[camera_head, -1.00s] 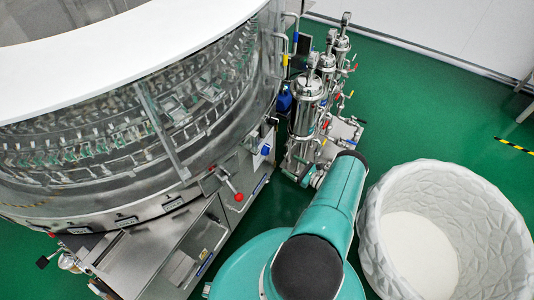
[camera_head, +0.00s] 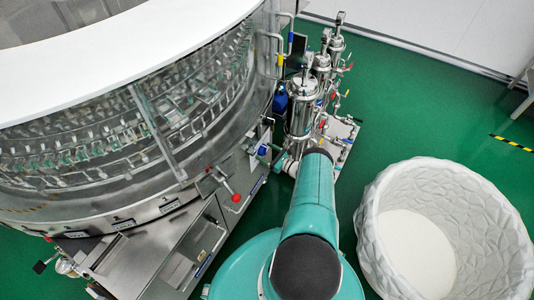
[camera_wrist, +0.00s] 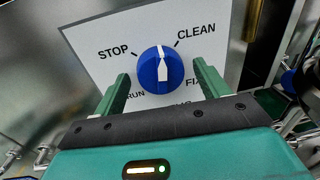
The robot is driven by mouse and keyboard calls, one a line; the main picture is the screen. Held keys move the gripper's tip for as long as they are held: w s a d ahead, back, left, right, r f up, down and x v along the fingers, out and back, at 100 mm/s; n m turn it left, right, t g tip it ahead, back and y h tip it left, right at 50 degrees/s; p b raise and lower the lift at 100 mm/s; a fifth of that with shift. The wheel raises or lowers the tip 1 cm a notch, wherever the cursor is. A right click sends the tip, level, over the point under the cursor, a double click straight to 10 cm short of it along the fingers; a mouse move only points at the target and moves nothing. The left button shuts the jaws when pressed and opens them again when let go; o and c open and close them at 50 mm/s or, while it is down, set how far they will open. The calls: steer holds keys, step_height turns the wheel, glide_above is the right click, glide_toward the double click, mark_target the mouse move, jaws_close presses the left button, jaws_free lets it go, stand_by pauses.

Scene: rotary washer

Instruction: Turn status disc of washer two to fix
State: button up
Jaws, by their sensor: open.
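The blue status disc (camera_wrist: 160,72) with a white pointer sits on a pale label plate (camera_wrist: 92,38) in the wrist view. The pointer's narrow end points up, between the words STOP and CLEAN. RUN is at the lower left and FIX at the lower right, each partly covered by my fingers; more lettering below is mostly hidden. My open gripper (camera_wrist: 160,90) has one finger to each side of the disc, with gaps visible at both sides. I cannot tell the depth of the fingers. In the head view my arm hides most of the gripper area.
The large rotary washer (camera_head: 90,200) fills the left of the head view. Metal cylinders and pipes (camera_head: 303,108) stand close beyond my arm. A white textured tub (camera_head: 450,230) is at the right. Green floor (camera_head: 420,110) is clear behind it.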

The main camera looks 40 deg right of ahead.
steer(key=shift+c, duration=0.2)
steer(key=c, duration=0.9)
steer(key=shift+m, duration=0.3)
steer(key=m, duration=0.4)
steer(key=shift+d+r+m+g, duration=0.15)
steer(key=shift+m+g, duration=0.15)
steer(key=shift+m, duration=0.1)
steer(key=m, duration=0.5)
steer(key=m+y, duration=0.1)
steer(key=m, duration=0.5)
steer(key=m+g+y, duration=0.1)
steer(key=m, duration=0.5)
steer(key=shift+w+d+m, duration=0.1)
steer(key=shift+d+m, duration=0.05)
steer(key=shift+m, duration=0.15)
